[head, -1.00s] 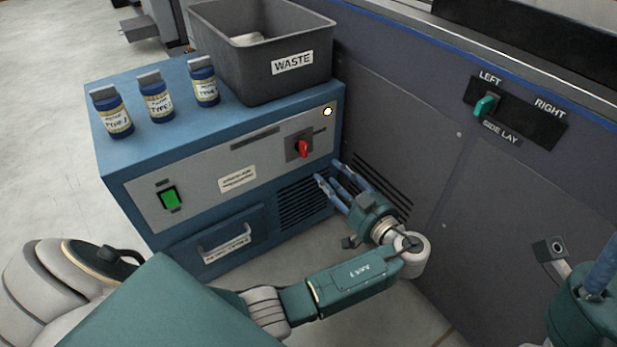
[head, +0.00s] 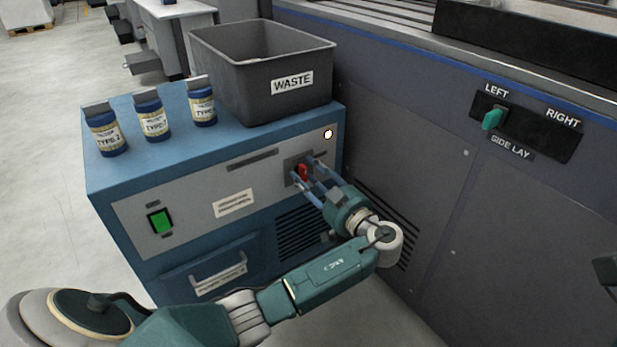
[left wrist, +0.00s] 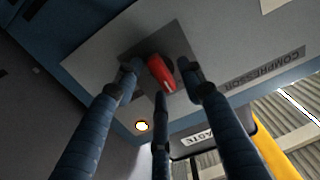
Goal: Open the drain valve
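The red valve handle (head: 303,171) sits on a dark square plate at the right end of the blue cabinet's grey front panel. The left wrist view shows the red handle (left wrist: 161,73) close up. My left gripper (head: 304,169) is at the handle with its blue fingers apart. In the left wrist view, the fingers (left wrist: 160,80) stand on both sides of the handle, with a third finger below it in the picture. They look open around it; I cannot tell whether any finger touches it. My right gripper's fingers are out of view.
A grey waste bin (head: 262,85) and several blue-and-white bottles (head: 151,117) stand on the cabinet (head: 160,90). A lit lamp (head: 328,134) and a green switch (head: 160,221) are on its panel. A large grey machine (head: 425,150) with a green side-lay knob (head: 492,119) stands close on the right.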

